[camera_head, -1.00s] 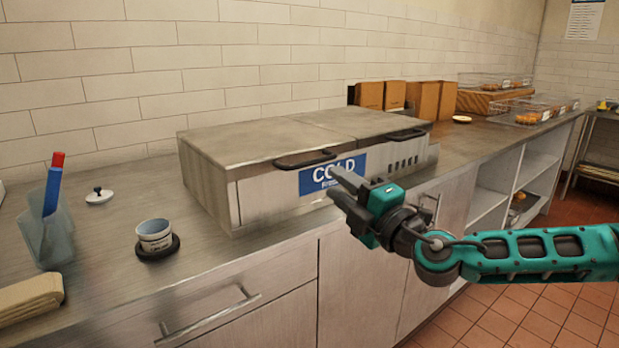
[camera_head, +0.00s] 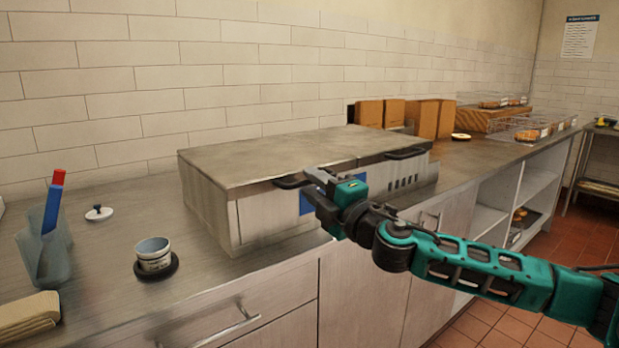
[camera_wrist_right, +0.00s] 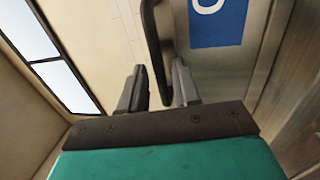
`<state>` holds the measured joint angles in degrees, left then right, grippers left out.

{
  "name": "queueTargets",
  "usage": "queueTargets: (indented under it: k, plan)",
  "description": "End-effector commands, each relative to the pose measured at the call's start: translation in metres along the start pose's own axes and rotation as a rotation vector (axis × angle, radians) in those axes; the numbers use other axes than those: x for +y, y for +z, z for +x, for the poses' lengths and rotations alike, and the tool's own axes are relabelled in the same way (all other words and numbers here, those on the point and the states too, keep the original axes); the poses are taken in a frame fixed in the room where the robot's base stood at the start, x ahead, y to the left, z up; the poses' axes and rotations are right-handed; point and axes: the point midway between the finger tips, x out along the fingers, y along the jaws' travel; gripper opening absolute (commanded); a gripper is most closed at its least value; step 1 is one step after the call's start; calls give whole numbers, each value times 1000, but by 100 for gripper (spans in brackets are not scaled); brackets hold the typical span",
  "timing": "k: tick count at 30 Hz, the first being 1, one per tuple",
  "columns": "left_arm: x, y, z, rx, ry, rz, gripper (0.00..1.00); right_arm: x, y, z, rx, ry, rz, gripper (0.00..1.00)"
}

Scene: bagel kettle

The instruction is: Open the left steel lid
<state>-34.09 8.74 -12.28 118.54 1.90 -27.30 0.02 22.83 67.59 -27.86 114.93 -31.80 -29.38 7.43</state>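The left steel lid (camera_head: 245,165) lies flat and closed on the left half of the steel cold unit. Its black bar handle (camera_head: 288,183) sits on the front edge, partly hidden by my right gripper (camera_head: 312,185). In the right wrist view the gripper's two fingers (camera_wrist_right: 159,85) are apart, with the black handle (camera_wrist_right: 153,35) running between them. I see a gap on the left side of the handle; the right finger is close to it, and contact is unclear. My left gripper is not in view.
The right lid (camera_head: 365,145) with its own handle (camera_head: 405,154) is closed beside it. A small cup (camera_head: 154,255) on a dark coaster, a white knobbed lid (camera_head: 98,213) and a blue-grey holder (camera_head: 45,250) stand to the left. Brown boxes (camera_head: 424,118) stand behind right.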

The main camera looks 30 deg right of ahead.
Motion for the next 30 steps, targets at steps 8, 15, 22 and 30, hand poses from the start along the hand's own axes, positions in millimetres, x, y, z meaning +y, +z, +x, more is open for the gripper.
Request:
queueTargets:
  k: [8,15,22,30]
  plan:
    - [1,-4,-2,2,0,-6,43,0,-1,16,2,0,0,32]
    - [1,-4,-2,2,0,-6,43,0,-1,16,2,0,-1,32]
    - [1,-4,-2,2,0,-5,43,0,-1,16,2,0,-1,13]
    - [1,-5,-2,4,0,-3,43,0,-1,16,2,0,-1,0]
